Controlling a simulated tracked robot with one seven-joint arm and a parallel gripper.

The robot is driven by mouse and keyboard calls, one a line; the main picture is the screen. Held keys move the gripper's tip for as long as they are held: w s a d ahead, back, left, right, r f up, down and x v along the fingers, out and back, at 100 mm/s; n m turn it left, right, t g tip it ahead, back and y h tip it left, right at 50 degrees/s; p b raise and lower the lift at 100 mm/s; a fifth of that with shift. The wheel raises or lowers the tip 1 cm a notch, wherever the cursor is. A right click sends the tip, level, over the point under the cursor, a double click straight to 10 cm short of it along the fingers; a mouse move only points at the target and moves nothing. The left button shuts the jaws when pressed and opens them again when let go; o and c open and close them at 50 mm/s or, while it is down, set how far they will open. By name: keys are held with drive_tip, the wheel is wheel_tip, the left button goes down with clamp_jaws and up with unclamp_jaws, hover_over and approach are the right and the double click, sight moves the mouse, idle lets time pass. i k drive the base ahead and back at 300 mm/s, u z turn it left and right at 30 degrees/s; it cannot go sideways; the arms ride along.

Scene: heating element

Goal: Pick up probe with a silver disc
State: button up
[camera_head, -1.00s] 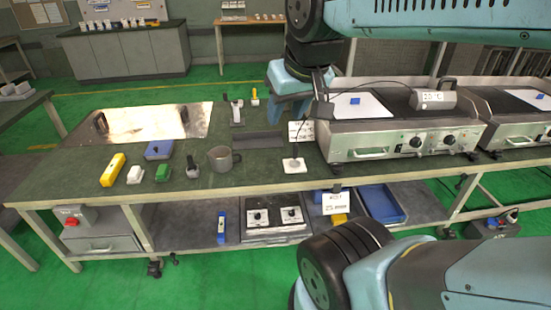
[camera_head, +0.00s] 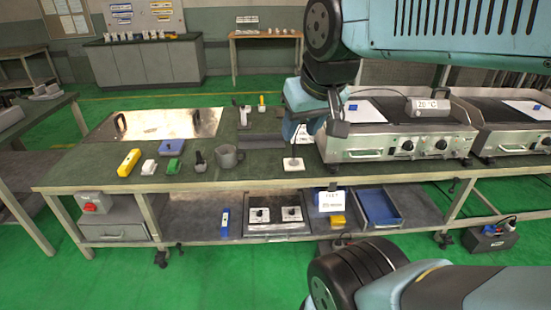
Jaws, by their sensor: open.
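A thin dark probe stands upright on a small white square pad (camera_head: 294,165) near the front edge of the green-topped workbench (camera_head: 240,180), left of the griddle. A silver disc is too small to make out. My gripper (camera_head: 334,128) points down beside the griddle's left end, above and right of the pad. It is open and seems empty; its fingers are partly hidden by my wrist and look apart from the probe.
The griddle (camera_head: 395,150) with a "20 °C" display (camera_head: 428,105) stands close on the right. A grey mug (camera_head: 228,157), a yellow tool (camera_head: 129,162) and several small tools lie left. A metal plate (camera_head: 175,124) lies behind them.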

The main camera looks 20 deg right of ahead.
sight(294, 163)
drive_tip(key=z, duration=0.2)
drive_tip(key=i, duration=0.85)
drive_tip(key=u, duration=0.1)
